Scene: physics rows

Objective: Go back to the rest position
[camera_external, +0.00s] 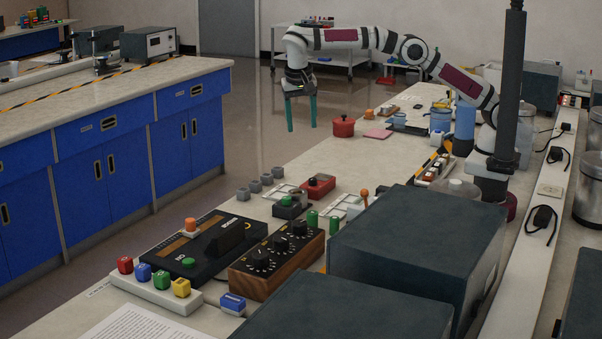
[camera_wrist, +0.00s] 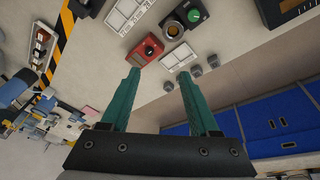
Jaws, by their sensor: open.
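My gripper (camera_external: 301,113) hangs at the end of my outstretched arm, above the left edge of the bench in the external view. Its two green fingers point down and stand apart with nothing between them. In the wrist view the open fingers (camera_wrist: 157,78) show with a gap between their tips. Beyond the tips lie a red box (camera_wrist: 147,51) with a dark dial and several small grey pieces (camera_wrist: 196,71). The gripper touches none of these.
A red pot (camera_external: 343,127) and a pink pad (camera_external: 378,134) stand on the bench near the gripper. Closer to the camera are a black panel (camera_external: 190,250), a wooden knob box (camera_external: 277,262) and large dark boxes (camera_external: 418,240). Open floor lies left of the gripper.

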